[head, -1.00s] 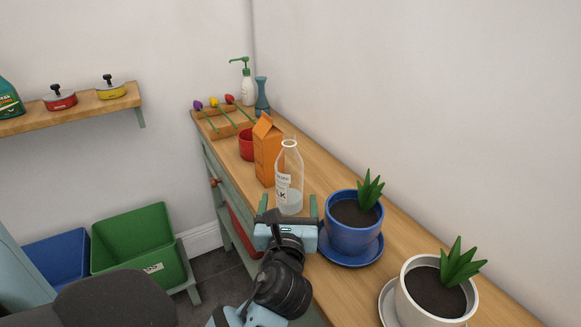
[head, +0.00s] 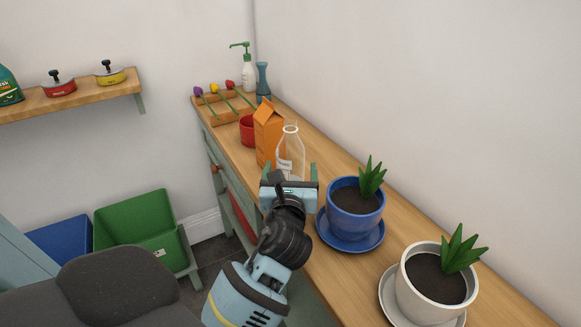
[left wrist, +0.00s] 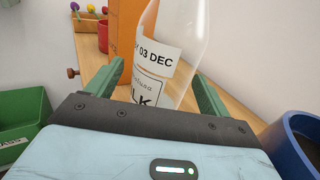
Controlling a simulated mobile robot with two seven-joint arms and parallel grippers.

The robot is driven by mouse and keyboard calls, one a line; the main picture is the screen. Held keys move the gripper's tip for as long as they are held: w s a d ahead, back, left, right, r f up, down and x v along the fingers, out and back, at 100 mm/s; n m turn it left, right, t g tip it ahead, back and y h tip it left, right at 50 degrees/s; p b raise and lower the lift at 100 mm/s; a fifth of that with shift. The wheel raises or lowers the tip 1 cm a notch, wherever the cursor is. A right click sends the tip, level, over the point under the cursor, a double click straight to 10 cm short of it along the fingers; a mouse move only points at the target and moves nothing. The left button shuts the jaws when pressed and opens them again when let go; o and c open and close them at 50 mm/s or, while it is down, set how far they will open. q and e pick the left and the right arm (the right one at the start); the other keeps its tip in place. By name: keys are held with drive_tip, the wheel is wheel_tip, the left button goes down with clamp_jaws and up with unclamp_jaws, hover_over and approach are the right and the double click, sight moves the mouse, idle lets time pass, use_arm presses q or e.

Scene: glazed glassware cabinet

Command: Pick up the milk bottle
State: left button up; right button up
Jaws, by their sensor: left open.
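The milk bottle (head: 291,150) is clear glass with a white label and stands upright on the wooden counter. In the left wrist view the bottle (left wrist: 165,65) shows a label with a date and large letters. My left gripper (head: 289,171) is open, with its green fingers reaching to either side of the bottle's lower part. In the left wrist view the bottle stands between the two fingers of the gripper (left wrist: 157,80), with no clear contact. The gripper hides the bottle's base in the head view. My right gripper is not in view.
An orange carton (head: 268,130) stands close behind the bottle, with a red mug (head: 247,130) beyond it. A blue plant pot (head: 352,215) on a saucer is close on the right. A white plant pot (head: 425,295) stands nearer. The wall runs along the counter's right side.

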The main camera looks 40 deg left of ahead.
sight(291, 148)
use_arm(q)
drive_tip(key=shift+x, duration=1.4)
drive_tip(key=shift+c, duration=0.3)
drive_tip(key=c, duration=1.4)
drive_tip(key=shift+r, duration=0.1)
drive_tip(key=shift+c, duration=0.6)
drive_tip(key=shift+r, duration=0.15)
drive_tip(key=shift+r, duration=0.3)
wheel_tip(291, 148, up, 3)
drive_tip(key=shift+r+p, duration=0.15)
drive_tip(key=shift+p, duration=0.55)
drive_tip(key=s+a+v, duration=0.2)
drive_tip(key=a+v, duration=0.1)
drive_tip(key=v, duration=1.2)
drive_tip(key=shift+s+r+p, duration=0.3)
drive_tip(key=shift+s+r, duration=0.05)
drive_tip(key=shift+r, duration=0.1)
